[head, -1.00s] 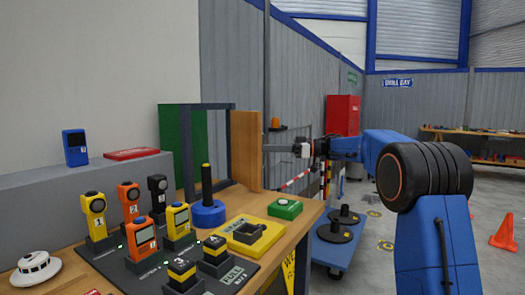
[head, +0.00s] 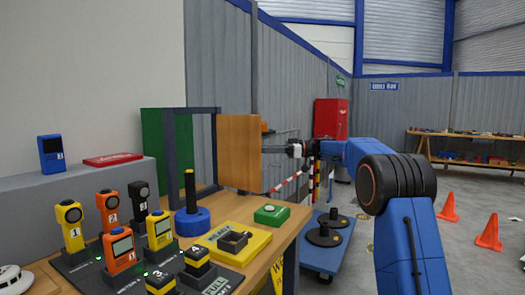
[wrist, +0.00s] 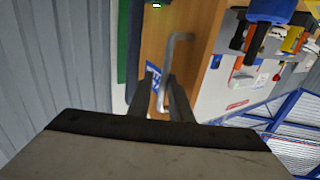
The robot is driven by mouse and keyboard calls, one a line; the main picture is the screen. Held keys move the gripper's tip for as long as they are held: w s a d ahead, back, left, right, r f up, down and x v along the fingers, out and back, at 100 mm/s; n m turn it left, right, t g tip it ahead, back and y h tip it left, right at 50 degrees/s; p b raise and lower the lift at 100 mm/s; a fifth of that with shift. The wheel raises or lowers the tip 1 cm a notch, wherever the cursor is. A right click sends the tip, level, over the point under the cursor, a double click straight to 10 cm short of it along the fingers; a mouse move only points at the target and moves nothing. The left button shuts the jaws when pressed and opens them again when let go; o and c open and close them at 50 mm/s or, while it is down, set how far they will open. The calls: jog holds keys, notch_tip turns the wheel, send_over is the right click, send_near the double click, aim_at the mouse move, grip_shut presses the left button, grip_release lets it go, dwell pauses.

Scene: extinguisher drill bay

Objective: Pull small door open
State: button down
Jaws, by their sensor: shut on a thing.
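The small door (head: 240,152) is a wooden panel on the right side of a dark upright frame (head: 170,150) at the back of the bench. It stands swung open, out from the frame. My gripper (head: 278,151) is at the door's right edge, its fingers small and partly unclear in the head view. In the wrist view the door (wrist: 205,20) shows beyond a grey bar handle (wrist: 180,45). My gripper's two dark fingers (wrist: 162,92) are shut on the lower end of this handle. A blue label lies partly hidden behind the fingers.
The bench (head: 290,222) holds a blue base with a black post (head: 192,220), a yellow tray (head: 258,246), a green button box (head: 271,215) and several numbered devices. A blue cart (head: 322,258) stands right of the bench. Orange cones (head: 489,235) stand farther right.

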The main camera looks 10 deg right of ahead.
jog(key=shift+w+d, duration=0.1)
jog(key=shift+w, duration=0.2)
jog(key=c, duration=1.8)
grip_release()
jog(key=shift+f, duration=0.1)
jog(key=shift+c, duration=0.2)
jog(key=shift+w, duration=0.1)
jog(key=shift+d, duration=0.1)
jog(key=s+d, duration=0.3)
jog(key=d, duration=1.4)
jog(key=shift+s, duration=0.1)
